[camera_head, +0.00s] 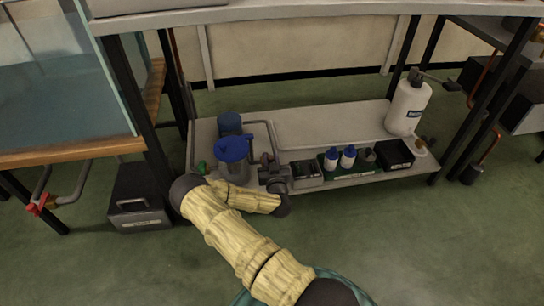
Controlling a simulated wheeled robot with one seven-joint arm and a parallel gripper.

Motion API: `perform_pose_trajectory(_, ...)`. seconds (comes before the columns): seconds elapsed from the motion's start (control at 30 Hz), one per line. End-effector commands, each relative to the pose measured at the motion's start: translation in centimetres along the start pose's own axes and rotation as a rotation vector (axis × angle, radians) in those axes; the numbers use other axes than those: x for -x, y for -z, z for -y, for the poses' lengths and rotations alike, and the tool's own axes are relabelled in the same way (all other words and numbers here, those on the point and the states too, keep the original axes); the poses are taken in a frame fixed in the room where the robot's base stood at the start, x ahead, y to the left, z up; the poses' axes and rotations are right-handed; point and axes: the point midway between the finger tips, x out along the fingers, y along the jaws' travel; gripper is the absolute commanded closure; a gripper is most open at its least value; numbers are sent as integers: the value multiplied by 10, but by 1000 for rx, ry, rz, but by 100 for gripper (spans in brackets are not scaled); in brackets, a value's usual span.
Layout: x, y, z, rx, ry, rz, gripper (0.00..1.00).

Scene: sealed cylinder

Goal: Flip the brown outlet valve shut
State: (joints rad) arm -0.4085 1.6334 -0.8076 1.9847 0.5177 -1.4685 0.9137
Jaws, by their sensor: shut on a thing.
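My arm bends back on itself, and my gripper (276,180) is at the low shelf's front edge, among grey pipework right of a blue-topped canister (233,150). The jaws are small and dark here. They are shut on a small brownish valve fitting (266,160), which I take to be the brown outlet valve. Its handle is mostly hidden, so I cannot tell its angle.
The low shelf (330,128) holds two small blue-capped bottles (340,158) and a black box (394,154). A dark case (139,200) stands on the floor at left, near a red-handled pipe (42,204). A bench top (240,14) overhangs the shelf. The green floor in front is open.

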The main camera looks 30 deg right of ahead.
Motion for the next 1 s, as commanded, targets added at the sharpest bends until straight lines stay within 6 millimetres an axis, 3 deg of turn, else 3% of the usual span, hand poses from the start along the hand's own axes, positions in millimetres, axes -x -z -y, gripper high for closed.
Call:
perform_pose_trajectory(0.3, 1, 1, 14, -3, -221, -1, 98)
perform_pose_trajectory(0.67, 1, 1, 15, -1, -244, 2, 98)
perform_pose_trajectory(0.7, 1, 1, 15, -1, -244, 2, 72)
perform_pose_trajectory(0.77, 2, 1, 15, -1, -244, 2, 60)
perform_pose_trajectory(0.8, 2, 0, 15, -1, -244, 2, 56)
perform_pose_trajectory(1.0, 2, 0, 14, -1, -246, 3, 56)
